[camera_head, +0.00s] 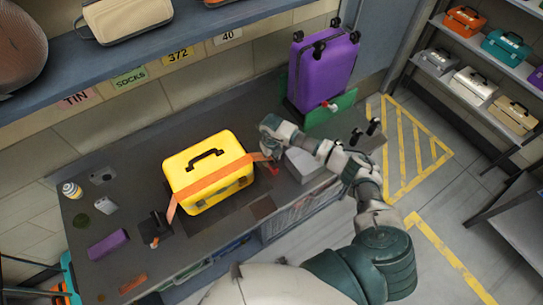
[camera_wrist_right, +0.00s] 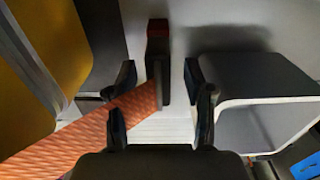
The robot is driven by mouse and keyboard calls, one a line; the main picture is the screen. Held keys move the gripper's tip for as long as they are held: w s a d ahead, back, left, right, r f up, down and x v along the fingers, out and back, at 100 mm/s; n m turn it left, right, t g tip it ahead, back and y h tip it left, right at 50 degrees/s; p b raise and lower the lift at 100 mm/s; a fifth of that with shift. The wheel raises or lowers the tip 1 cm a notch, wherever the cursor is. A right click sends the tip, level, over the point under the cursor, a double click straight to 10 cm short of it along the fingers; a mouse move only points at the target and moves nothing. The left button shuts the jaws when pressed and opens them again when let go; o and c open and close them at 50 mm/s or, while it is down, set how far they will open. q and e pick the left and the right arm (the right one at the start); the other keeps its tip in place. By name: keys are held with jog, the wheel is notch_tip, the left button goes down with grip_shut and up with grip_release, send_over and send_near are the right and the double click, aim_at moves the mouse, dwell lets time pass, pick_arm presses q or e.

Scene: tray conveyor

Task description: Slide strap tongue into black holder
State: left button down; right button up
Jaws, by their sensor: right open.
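A yellow case (camera_head: 207,172) with a black handle stands on the dark workbench. An orange strap (camera_head: 205,176) runs over it, and it also shows in the right wrist view (camera_wrist_right: 85,140). My right gripper (camera_head: 267,150) is beside the case's right end. In the wrist view my right gripper (camera_wrist_right: 160,75) is open, with the strap's end between its fingers. A black piece with a red top (camera_wrist_right: 157,48), probably the holder, is at the strap's end; I cannot tell whether the tongue is inside it. My left gripper is out of view.
A grey box (camera_head: 305,165) stands close to the right of my gripper. A purple suitcase (camera_head: 322,68) is behind it. A black device (camera_head: 156,227), a purple box (camera_head: 108,245) and small items lie on the left of the bench. A shelf (camera_head: 200,22) overhangs the back.

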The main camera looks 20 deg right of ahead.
grip_shut()
jog(key=shift+r, duration=0.15)
jog(key=shift+r+p, duration=1.9)
jog(key=shift+r, duration=0.6)
jog(key=shift+r, duration=0.1)
jog(key=shift+r+p, duration=1.35)
jog(key=shift+r, duration=0.6)
